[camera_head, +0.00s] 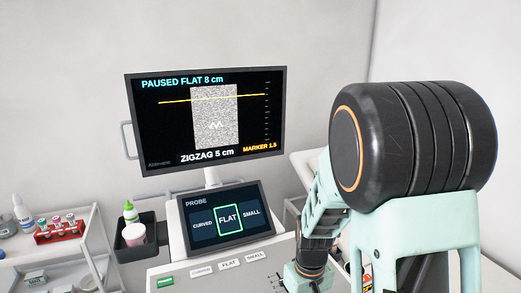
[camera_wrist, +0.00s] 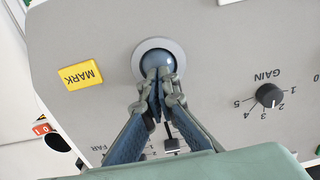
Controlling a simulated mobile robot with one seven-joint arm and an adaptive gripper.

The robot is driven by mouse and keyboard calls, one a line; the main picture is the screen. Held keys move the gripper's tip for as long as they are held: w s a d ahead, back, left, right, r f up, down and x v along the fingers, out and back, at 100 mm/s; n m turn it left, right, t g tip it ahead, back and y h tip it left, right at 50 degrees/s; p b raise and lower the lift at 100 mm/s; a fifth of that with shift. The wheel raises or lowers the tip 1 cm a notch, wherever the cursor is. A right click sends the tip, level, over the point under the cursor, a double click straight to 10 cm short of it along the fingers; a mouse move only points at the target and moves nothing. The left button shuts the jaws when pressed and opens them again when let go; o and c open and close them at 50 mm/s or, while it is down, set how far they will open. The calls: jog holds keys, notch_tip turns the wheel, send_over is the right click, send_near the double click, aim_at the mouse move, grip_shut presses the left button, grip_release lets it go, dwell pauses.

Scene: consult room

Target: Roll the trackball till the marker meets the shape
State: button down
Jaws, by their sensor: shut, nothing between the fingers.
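In the wrist view, the dark blue trackball (camera_wrist: 158,58) sits in a light grey ring on the console panel. My gripper (camera_wrist: 158,74) is shut with its fingertips together at the ball's lower edge; they appear to touch it. In the head view, the monitor (camera_head: 208,117) reads "PAUSED FLAT 8 cm", "ZIGZAG 5 cm" and "MARKER 1.5". A yellow marker line (camera_head: 180,101) crosses the upper part of the speckled picture. The white zigzag shape (camera_head: 216,126) lies below the line, apart from it. My gripper's tips are hidden in the head view.
The panel carries a yellow MARK button (camera_wrist: 80,75) left of the ball and a black GAIN knob (camera_wrist: 269,95) to the right. A slider (camera_wrist: 171,145) lies close by my fingers. A probe touchscreen (camera_head: 227,217) with FLAT outlined stands below the monitor. A side trolley (camera_head: 55,240) holds bottles.

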jog(key=shift+s+d+f, duration=0.1)
jog(key=shift+s+d, duration=0.15)
jog(key=shift+s, duration=0.55)
dwell(0.4)
jog(key=shift+r+p, duration=1.8)
jog(key=shift+r, duration=0.8)
